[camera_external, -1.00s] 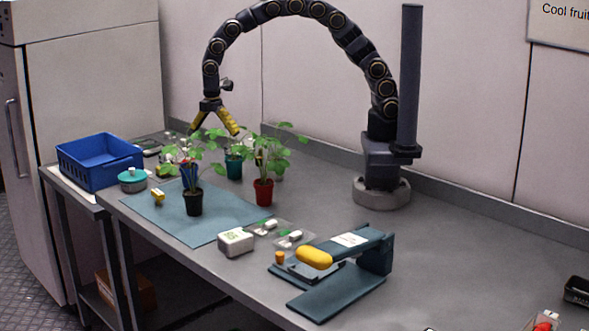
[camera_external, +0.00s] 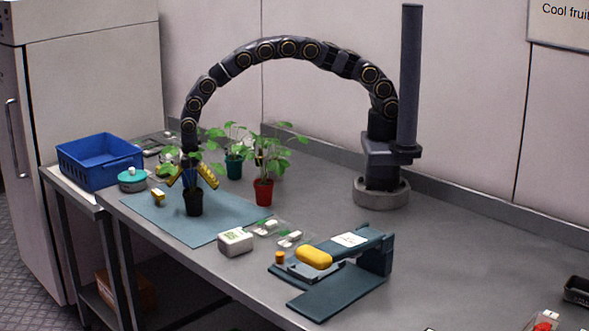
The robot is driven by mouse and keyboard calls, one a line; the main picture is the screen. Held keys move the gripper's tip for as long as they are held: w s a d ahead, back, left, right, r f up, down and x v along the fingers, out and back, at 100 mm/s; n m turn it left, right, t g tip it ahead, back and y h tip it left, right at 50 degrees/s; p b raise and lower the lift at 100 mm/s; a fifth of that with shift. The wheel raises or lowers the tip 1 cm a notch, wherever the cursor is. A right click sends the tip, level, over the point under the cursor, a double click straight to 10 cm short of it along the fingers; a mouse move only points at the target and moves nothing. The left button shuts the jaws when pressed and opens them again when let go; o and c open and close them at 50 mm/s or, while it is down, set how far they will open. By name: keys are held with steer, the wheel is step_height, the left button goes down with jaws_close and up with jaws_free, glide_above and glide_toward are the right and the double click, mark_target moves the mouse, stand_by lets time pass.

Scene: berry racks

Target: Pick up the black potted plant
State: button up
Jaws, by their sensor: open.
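The black potted plant (camera_external: 194,203) stands upright on the blue-grey mat (camera_external: 226,233), with green leaves above its small black pot. My gripper (camera_external: 193,185) has yellow fingers and points down over this plant. The fingers are spread open, one on each side of the plant's upper part, above the pot. Leaves partly hide the gripper, and I cannot tell whether the fingers touch the plant.
A teal potted plant (camera_external: 233,168) and a red potted plant (camera_external: 264,192) stand close to the right. A blue crate (camera_external: 99,174) and a round teal-lidded container (camera_external: 132,182) are at left.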

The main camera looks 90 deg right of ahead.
steer(key=shift+f, duration=0.65)
steer(key=c, duration=1.2)
steer(key=shift+r, duration=0.1)
